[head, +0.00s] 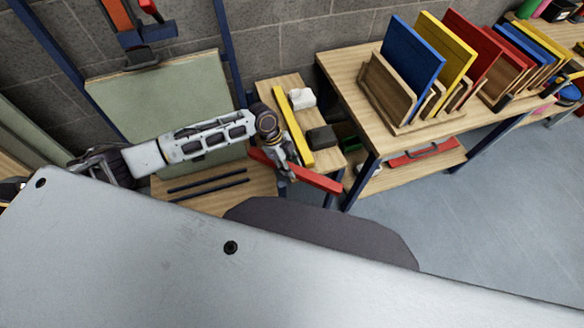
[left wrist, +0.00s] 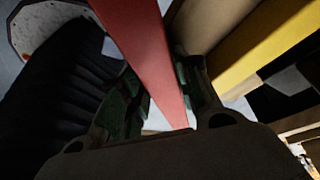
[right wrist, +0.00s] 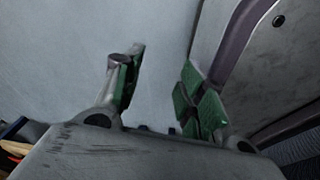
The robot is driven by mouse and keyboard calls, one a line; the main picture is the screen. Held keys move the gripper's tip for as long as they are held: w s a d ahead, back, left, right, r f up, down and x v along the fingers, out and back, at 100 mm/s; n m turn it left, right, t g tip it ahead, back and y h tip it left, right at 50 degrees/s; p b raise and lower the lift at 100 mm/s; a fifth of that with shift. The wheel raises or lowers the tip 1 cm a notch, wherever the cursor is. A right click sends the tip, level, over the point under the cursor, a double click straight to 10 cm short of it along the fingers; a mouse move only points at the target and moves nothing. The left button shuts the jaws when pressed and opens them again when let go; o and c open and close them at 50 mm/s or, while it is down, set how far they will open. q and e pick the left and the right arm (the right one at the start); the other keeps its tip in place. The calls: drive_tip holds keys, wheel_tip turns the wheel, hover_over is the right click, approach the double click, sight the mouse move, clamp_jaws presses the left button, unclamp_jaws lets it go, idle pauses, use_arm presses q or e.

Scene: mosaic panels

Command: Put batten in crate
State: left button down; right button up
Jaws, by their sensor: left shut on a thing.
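A long red batten (head: 318,180) is held in the jaws of my left gripper (head: 284,168), in front of the small wooden bench. In the left wrist view the red batten (left wrist: 138,35) runs between the two green-padded fingers of the left gripper (left wrist: 163,88). A yellow batten (head: 292,125) lies on the bench just behind; it also shows in the left wrist view (left wrist: 265,42). My right gripper (right wrist: 160,85) shows only in the right wrist view, with its fingers apart and nothing between them. I cannot make out a crate for certain.
A white object (head: 302,98) and a dark box (head: 320,138) sit beside the yellow batten. A workbench (head: 345,65) to the right bears upright coloured panels, with a red-handled item (head: 422,152) on its lower shelf. Open floor (head: 460,215) lies at right.

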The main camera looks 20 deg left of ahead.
sight(290, 166)
use_arm(q)
drive_tip(key=shift+r, duration=0.15)
drive_tip(key=shift+r, duration=0.6)
wheel_tip(290, 166, up, 7)
drive_tip(key=shift+f+p, duration=0.1)
drive_tip(key=shift+p, duration=0.25)
drive_tip(key=shift+r, duration=0.9)
use_arm(e)
drive_tip(key=shift+s+d+r, duration=0.1)
drive_tip(key=shift+s+d, duration=0.05)
drive_tip(key=shift+d, duration=0.35)
drive_tip(key=shift+s+d+r, duration=0.1)
drive_tip(key=shift+s+d, duration=0.05)
drive_tip(key=shift+d, duration=0.3)
drive_tip(key=shift+a, duration=0.1)
